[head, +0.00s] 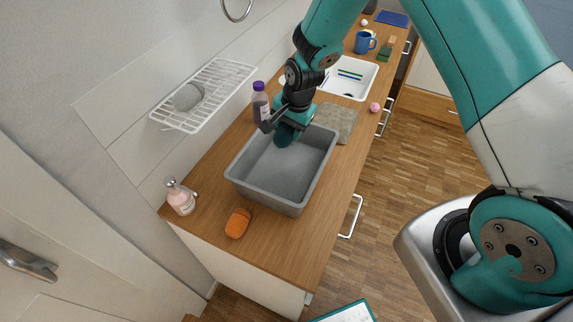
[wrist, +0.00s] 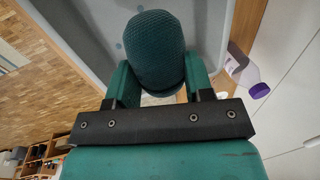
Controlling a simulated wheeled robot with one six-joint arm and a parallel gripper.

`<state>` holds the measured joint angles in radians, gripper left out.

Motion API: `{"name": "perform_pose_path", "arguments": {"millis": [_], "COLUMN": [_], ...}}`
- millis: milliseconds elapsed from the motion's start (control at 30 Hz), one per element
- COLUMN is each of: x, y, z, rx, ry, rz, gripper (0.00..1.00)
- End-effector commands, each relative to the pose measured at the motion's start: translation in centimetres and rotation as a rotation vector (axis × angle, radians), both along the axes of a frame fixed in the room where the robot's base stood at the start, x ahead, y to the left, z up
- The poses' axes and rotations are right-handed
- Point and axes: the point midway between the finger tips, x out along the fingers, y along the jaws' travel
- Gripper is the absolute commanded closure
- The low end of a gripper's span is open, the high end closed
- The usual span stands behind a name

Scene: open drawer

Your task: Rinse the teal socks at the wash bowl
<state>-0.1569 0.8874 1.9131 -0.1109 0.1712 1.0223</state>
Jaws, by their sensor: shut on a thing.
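The teal socks (wrist: 154,48) are a rolled, knitted bundle held between the two fingers of my gripper (wrist: 156,85) in the wrist view. In the head view my gripper (head: 283,124) is at the far end of the grey wash bowl (head: 237,183). The socks show there as a dark teal shape (head: 285,136) at the far inner side of the bowl, partly hidden by the gripper. Whether the socks touch the bowl's bottom I cannot tell. The bowl is a rectangular tub on the wooden counter.
A purple-capped bottle (head: 260,103) stands close to the bowl's far left. A pink soap bottle (head: 180,197) and an orange thing (head: 238,223) are near the front. A grey mat (head: 342,119) lies behind the bowl, before a white sink (head: 350,77). A wire rack (head: 205,93) hangs on the wall.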

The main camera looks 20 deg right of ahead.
Motion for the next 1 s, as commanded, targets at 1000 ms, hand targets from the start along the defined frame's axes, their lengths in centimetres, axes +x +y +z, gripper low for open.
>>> {"name": "perform_pose_path", "arguments": {"millis": [1000], "x": [0.0], "y": [0.0], "z": [4.0], "rx": [0.000], "ry": [0.000], "rz": [0.000], "gripper": [0.76]}}
